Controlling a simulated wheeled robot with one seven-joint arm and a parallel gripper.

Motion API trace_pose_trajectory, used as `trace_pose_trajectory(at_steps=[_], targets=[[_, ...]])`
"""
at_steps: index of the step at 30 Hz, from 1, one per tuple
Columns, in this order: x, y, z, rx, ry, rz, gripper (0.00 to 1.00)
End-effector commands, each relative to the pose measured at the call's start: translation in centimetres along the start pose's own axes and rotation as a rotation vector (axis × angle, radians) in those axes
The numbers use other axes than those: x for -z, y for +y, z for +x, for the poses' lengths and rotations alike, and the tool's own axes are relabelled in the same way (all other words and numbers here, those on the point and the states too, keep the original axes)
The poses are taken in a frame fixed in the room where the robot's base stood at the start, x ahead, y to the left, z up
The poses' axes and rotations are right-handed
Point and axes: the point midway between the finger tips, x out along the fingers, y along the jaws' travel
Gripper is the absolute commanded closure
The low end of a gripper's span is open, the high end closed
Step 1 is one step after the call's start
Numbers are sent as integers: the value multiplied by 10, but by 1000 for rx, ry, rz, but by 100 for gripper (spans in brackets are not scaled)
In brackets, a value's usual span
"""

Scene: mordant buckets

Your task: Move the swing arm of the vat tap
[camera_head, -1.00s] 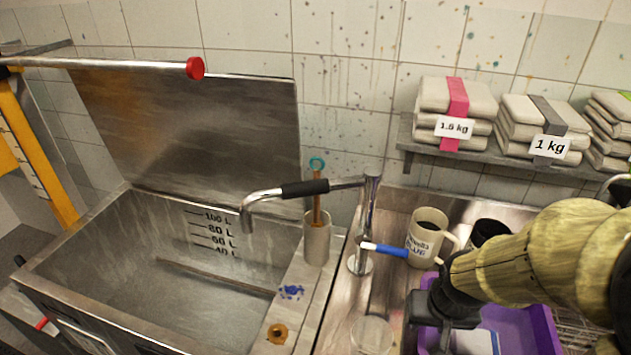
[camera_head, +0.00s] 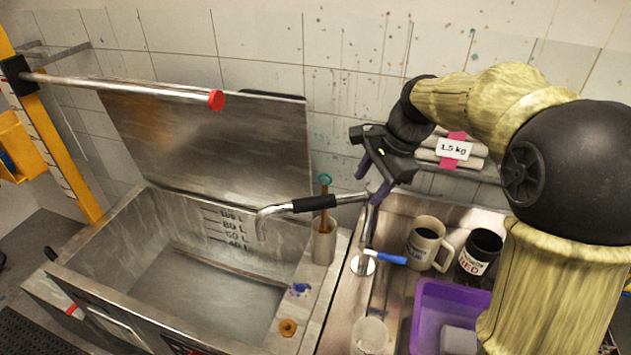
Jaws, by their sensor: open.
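The vat tap's swing arm (camera_head: 345,199) is a chrome pipe with a black grip sleeve (camera_head: 314,204). Its bent spout (camera_head: 264,222) hangs over the right end of the open steel vat (camera_head: 155,222). The chrome tap post (camera_head: 368,232) stands on the steel counter right of the vat, with a blue and white lever (camera_head: 385,257) low on it. My gripper (camera_head: 366,180) is open and empty, its fingers pointing down by the top of the post. They overlap the post's top in the picture; I cannot tell whether they touch it.
A cream mug (camera_head: 424,246), a dark mug (camera_head: 478,256) and a purple tray (camera_head: 430,310) stand on the counter to the right. A metal holder (camera_head: 323,243) with a wooden-handled tool is beside the spout. A red-capped bar (camera_head: 140,88) crosses above the vat.

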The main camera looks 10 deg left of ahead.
Motion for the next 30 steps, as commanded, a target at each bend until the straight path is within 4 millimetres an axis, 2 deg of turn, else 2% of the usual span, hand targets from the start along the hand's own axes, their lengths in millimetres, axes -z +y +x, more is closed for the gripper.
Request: trace_pose_trajectory(at_steps=[1, 3, 6, 9, 22, 26, 30], targets=[[-12, -21, -21, 6, -31, 48, 48], [-24, -38, -36, 6, -73, 115, 48], [-36, -52, -48, 3, -111, 177, 48], [-40, -57, -51, 0, -127, 201, 48], [-41, -56, -44, -2, -127, 201, 48], [-43, -56, -30, -3, -127, 201, 48], [-46, -56, -7, -4, -127, 201, 48]])
